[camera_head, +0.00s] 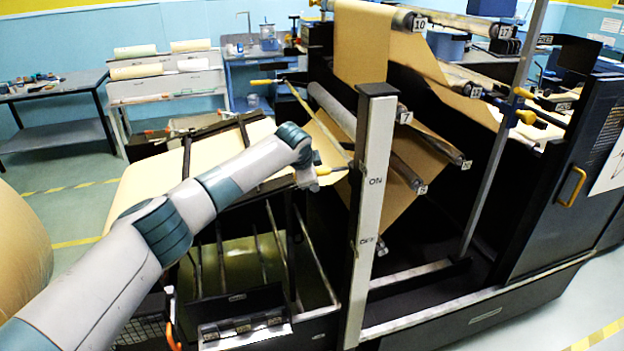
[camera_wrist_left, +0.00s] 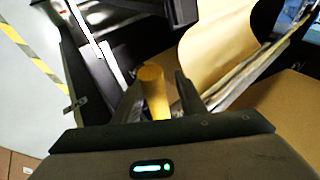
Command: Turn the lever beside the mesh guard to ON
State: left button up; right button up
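A pale upright post (camera_head: 372,130) carries an ON label (camera_head: 375,181) and, lower down, an OFF label (camera_head: 367,240). The lever's yellow handle (camera_head: 325,170) shows left of the post, at about the height of ON. My left gripper (camera_head: 312,178) is at this handle, its fingers mostly hidden in the head view. In the left wrist view the yellow handle (camera_wrist_left: 153,90) stands between the two fingers of my left gripper (camera_wrist_left: 160,95). Whether both fingers press on it is unclear. My right gripper is not in view.
A brown paper web (camera_head: 362,45) runs over several rollers behind the post. Black machine frame parts lie around the arm. A dark cabinet (camera_head: 560,180) stands at the right. A large paper roll (camera_head: 20,245) is at the far left. Grey tables line the back wall.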

pick_arm(q)
jog(key=shift+s, duration=0.15)
jog(key=shift+b+v, duration=0.45)
jog(key=shift+v, duration=0.45)
jog(key=b+v, duration=0.5)
jog(key=v, duration=1)
jog(key=shift+r, duration=0.2)
jog(key=shift+s+f, duration=0.1)
jog(key=shift+s, duration=0.05)
